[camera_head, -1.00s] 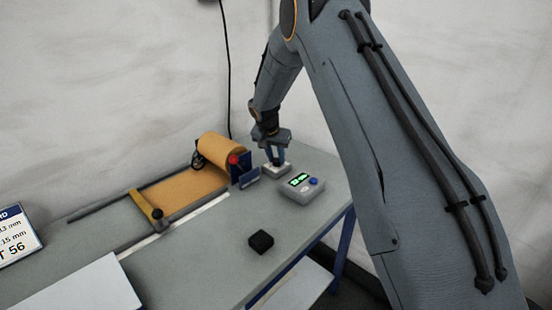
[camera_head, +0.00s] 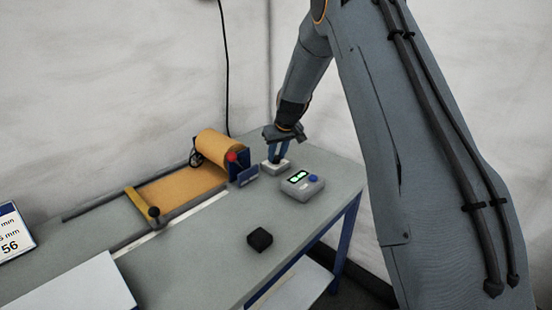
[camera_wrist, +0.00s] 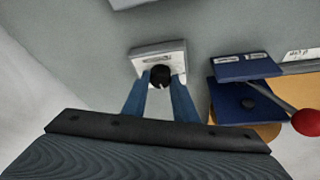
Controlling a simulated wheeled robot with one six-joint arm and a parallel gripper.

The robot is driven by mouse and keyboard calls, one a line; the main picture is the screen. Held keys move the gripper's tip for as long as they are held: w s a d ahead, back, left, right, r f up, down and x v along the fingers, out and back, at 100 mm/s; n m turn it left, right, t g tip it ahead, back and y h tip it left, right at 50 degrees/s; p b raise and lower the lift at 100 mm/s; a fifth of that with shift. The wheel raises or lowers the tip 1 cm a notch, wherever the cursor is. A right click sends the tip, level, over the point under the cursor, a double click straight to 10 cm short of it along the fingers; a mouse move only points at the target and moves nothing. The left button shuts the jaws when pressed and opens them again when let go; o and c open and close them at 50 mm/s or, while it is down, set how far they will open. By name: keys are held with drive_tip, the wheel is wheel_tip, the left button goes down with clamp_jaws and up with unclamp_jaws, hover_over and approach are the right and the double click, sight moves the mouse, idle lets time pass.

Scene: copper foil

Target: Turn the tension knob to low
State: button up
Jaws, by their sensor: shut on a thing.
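The black tension knob (camera_wrist: 160,75) sits on a small pale box (camera_wrist: 148,52) with a printed label on its face. In the wrist view my gripper (camera_wrist: 160,84) has its two blue fingers on either side of the knob, shut on it. A light pointer mark shows on the knob, but its exact setting is too small to read. In the head view the box (camera_head: 269,168) stands at the back of the bench, and my gripper (camera_head: 278,156) reaches down to it; the knob is hidden there by the fingers.
A grey device with a green display and blue button (camera_head: 302,186) stands just in front. To the left are the copper foil roll (camera_head: 218,146), a red ball-ended lever (camera_head: 232,157) and a blue plate (camera_head: 248,176). A black block (camera_head: 260,239) lies on the bench (camera_head: 205,255).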

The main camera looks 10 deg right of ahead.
drive_tip(key=n+b, duration=0.1)
drive_tip(key=n+y+b, duration=0.1)
drive_tip(key=b, duration=0.1)
drive_tip(key=n+b, duration=0.1)
drive_tip(key=shift+w+d+f+n+b, duration=0.15)
drive_tip(key=shift+f+n+b, duration=0.1)
drive_tip(key=shift+n+b, duration=0.1)
drive_tip(key=n+g+y+b, duration=0.1)
drive_tip(key=n+b, duration=0.1)
drive_tip(key=b, duration=0.1)
drive_tip(key=shift+n, duration=0.35)
drive_tip(key=n+g+b, duration=0.1)
drive_tip(key=n+b, duration=0.1)
drive_tip(key=n+y+b, duration=0.1)
drive_tip(key=n, duration=0.2)
drive_tip(key=shift+w+d+r+g+b, duration=0.1)
drive_tip(key=shift+d+r+g+b, duration=0.05)
drive_tip(key=shift+g+b, duration=0.25)
drive_tip(key=o, duration=1)
drive_tip(key=shift+r, duration=0.1)
